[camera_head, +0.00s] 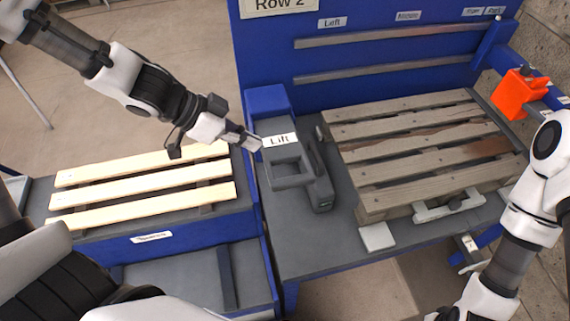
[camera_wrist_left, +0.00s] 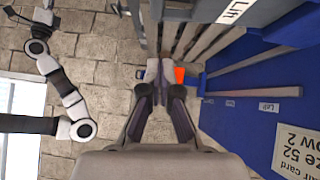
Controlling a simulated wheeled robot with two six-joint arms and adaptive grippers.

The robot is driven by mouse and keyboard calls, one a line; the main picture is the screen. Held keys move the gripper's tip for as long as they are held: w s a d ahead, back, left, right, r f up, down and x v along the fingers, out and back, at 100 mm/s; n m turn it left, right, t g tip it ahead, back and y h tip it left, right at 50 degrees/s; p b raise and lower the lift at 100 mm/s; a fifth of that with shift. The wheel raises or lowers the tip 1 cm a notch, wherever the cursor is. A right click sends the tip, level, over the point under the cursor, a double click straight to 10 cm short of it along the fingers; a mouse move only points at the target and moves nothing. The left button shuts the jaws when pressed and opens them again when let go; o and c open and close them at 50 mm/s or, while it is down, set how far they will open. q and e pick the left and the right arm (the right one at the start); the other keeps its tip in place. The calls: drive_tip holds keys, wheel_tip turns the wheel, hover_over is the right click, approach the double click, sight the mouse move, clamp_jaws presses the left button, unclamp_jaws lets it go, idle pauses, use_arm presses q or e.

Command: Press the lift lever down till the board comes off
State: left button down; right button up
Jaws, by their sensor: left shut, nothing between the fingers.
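The grey lift unit (camera_head: 290,180) with a "Lift" label stands on the bench, left of the pallet. A dark bar-like arm (camera_head: 318,165) runs along its right side; I cannot tell for sure that this is the lever. The weathered pallet (camera_head: 400,133) has several grey boards, with reddish-brown patches on some; all appear to lie in place. My left gripper (camera_head: 252,142) is shut and empty, just left of the lift label; touching or apart is unclear. Its fingers (camera_wrist_left: 160,72) are together in the left wrist view.
Several pale boards (camera_head: 145,185) lie on the lower bench at left. A blue back panel (camera_head: 350,50) with two grey rails rises behind the pallet. An orange block (camera_head: 518,92) sits on a blue rail at right. A light-grey pad (camera_head: 377,237) lies at the bench's front.

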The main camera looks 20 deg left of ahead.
sight(296, 175)
use_arm(q)
drive_tip(key=b+x, duration=0.2)
drive_tip(key=x, duration=0.2)
drive_tip(key=b+x, duration=0.2)
drive_tip(key=x, duration=0.2)
drive_tip(key=s+a+f+b+x, duration=0.1)
drive_tip(key=b+x, duration=0.2)
drive_tip(key=x, duration=0.1)
drive_tip(key=shift+d+f, duration=0.1)
drive_tip(key=shift+f, duration=0.05)
drive_tip(key=shift+a+f, duration=0.2)
drive_tip(key=shift+f, duration=0.4)
drive_tip(key=shift+d, duration=0.2)
